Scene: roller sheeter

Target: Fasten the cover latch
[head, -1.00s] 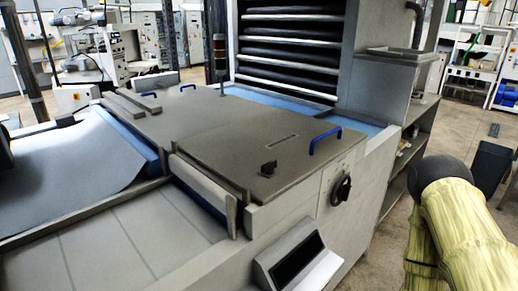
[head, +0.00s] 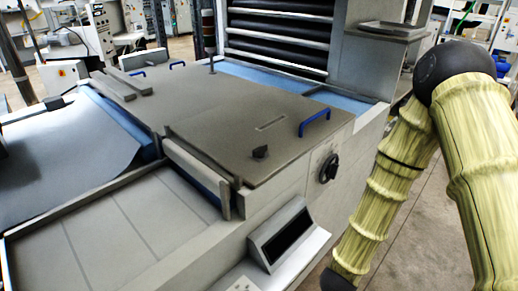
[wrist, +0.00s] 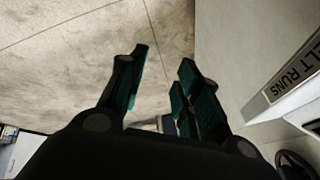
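The grey cover (head: 240,115) lies flat and closed-looking on top of the sheeter, with a blue handle (head: 315,122) near its right edge. A black rotary knob (head: 328,168) is on the machine's side face below. In the wrist view my gripper (wrist: 162,65) is open and empty, its green-padded fingers apart above the floor. The gripper is not visible in the head view, where only my yellow-sleeved arm shows at right. I cannot tell whether the latch is engaged.
A tilted display panel (head: 285,235) juts from the machine's front. A sign reading "LT RUNS" (wrist: 295,70) and a round dark knob (wrist: 295,163) are right of the gripper in the wrist view. Concrete floor (wrist: 70,60) is open to the left.

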